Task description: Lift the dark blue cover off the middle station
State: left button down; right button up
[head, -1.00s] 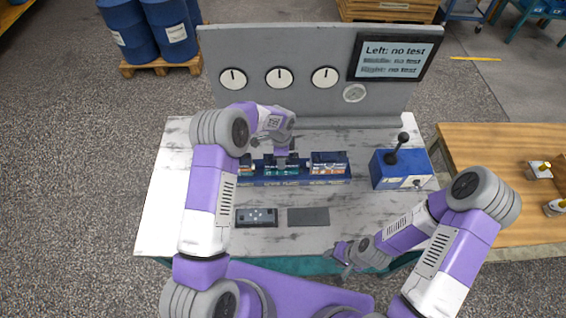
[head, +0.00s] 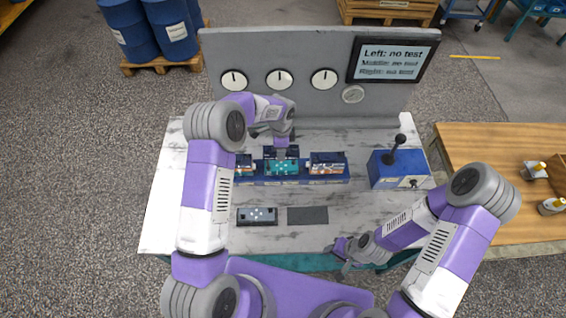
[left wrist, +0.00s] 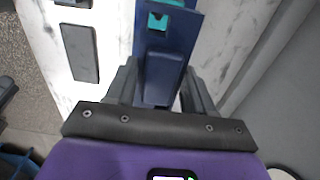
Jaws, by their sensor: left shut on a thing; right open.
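The dark blue cover (head: 294,152) is at the middle station, raised above the teal motor part (head: 282,168), which now shows. My left gripper (head: 282,146) comes down from above and is shut on the cover. In the left wrist view the dark blue cover (left wrist: 161,78) sits between the two fingers, with teal showing beyond it. Whether the cover is fully clear of the station is hard to tell. My right gripper (head: 343,256) is open and empty at the table's front edge.
A left station (head: 243,164) and a right station (head: 327,163) flank the middle one on a blue base. A blue lever box (head: 398,170) stands to the right. A dark keypad (head: 257,216) and a grey pad (head: 307,215) lie in front. A gauge panel (head: 215,50) rises behind.

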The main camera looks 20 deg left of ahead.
pick_arm(q)
jog(key=shift+r+p, duration=1.1)
jog(key=shift+r, duration=1.2)
